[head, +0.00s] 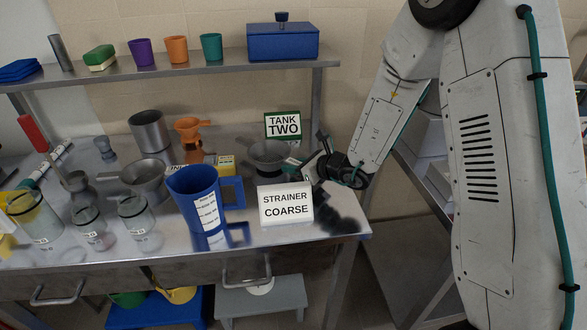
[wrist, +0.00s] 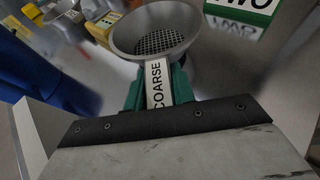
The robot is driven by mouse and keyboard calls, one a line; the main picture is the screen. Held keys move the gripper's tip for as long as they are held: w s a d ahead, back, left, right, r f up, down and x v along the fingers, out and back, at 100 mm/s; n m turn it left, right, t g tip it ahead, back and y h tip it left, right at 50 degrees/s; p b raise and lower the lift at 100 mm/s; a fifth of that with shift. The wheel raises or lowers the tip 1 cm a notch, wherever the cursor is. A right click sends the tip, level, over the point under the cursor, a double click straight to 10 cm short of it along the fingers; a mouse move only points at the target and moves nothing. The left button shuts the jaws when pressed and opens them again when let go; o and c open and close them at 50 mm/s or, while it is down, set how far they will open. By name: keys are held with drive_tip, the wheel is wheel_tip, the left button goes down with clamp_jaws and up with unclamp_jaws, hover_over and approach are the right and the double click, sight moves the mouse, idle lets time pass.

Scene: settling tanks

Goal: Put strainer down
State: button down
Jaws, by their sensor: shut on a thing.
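A grey metal strainer (head: 266,153) is at the right part of the steel table, between the TANK TWO sign (head: 283,126) and the STRAINER COARSE sign (head: 286,205). The wrist view shows its round bowl with a mesh bottom (wrist: 160,41) and its handle with a COARSE label (wrist: 156,84). My gripper (head: 299,165) comes in from the right. In the wrist view its green fingers (wrist: 157,92) are shut on the handle. The bowl looks upright. I cannot tell whether its underside touches the table.
A blue jug (head: 193,187) stands left of the strainer and the coarse sign. A second grey strainer-like bowl (head: 146,178), an orange funnel (head: 193,132) and several glass jars are farther left. A shelf (head: 190,72) with cups and a blue box (head: 283,42) runs above.

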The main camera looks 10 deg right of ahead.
drive_tip(key=shift+f, duration=0.5)
drive_tip(key=shift+f, duration=0.15)
drive_tip(key=c, duration=1.2)
unclamp_jaws()
drive_tip(key=shift+o, duration=0.2)
